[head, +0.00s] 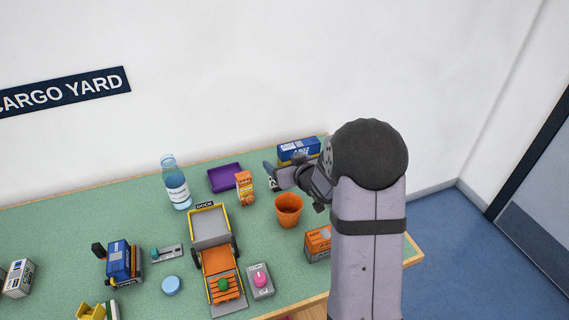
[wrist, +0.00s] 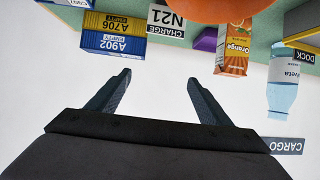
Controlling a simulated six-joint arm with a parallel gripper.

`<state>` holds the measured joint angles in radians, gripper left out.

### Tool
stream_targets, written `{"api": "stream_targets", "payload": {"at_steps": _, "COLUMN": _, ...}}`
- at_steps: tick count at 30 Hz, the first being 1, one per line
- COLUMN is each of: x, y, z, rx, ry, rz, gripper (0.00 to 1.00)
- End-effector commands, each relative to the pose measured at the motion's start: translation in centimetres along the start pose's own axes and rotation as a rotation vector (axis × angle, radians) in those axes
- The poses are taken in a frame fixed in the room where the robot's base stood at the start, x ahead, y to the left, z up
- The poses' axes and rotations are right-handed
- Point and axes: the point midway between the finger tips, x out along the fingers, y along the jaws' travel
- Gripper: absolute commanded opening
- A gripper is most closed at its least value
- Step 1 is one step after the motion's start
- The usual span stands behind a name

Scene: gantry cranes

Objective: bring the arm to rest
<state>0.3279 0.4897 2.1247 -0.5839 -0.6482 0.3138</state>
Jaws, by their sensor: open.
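My gripper (wrist: 155,98) is open and empty in the wrist view, its two dark fingers spread wide with only white wall between them. In the head view my gripper (head: 270,176) is small and partly hidden by my arm, above the back right of the green table (head: 140,219). The orange juice carton (head: 244,188) stands to its left and the orange cup (head: 289,210) in front of it. The blue and yellow containers (head: 298,150) lie just behind it.
A water bottle (head: 176,184) and purple tray (head: 225,177) stand at the back. The dock vehicle (head: 212,260), a pink-knobbed box (head: 260,281), a blue disc (head: 171,285) and an orange container (head: 318,243) are nearer the front.

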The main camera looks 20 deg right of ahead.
Motion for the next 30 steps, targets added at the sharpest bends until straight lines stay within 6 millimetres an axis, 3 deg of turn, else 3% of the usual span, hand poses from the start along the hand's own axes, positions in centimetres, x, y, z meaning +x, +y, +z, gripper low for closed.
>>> {"api": "stream_targets", "payload": {"at_steps": 10, "x": -0.6, "y": -0.1, "z": 0.1, "rx": -0.004, "ry": -0.03, "rz": 0.014, "gripper": 0.73}}
{"api": "stream_targets", "payload": {"at_steps": 16, "x": -3.7, "y": -1.0, "z": 1.3, "rx": -0.008, "ry": -0.192, "rz": 0.075, "gripper": 0.73}}
{"api": "stream_targets", "payload": {"at_steps": 20, "x": -7.9, "y": -2.3, "z": 3.4, "rx": -0.005, "ry": -0.374, "rz": 0.118, "gripper": 0.73}}
{"api": "stream_targets", "payload": {"at_steps": 30, "x": -23.2, "y": -8.5, "z": 10.1, "rx": 0.025, "ry": -0.889, "rz": 0.097, "gripper": 0.73}}
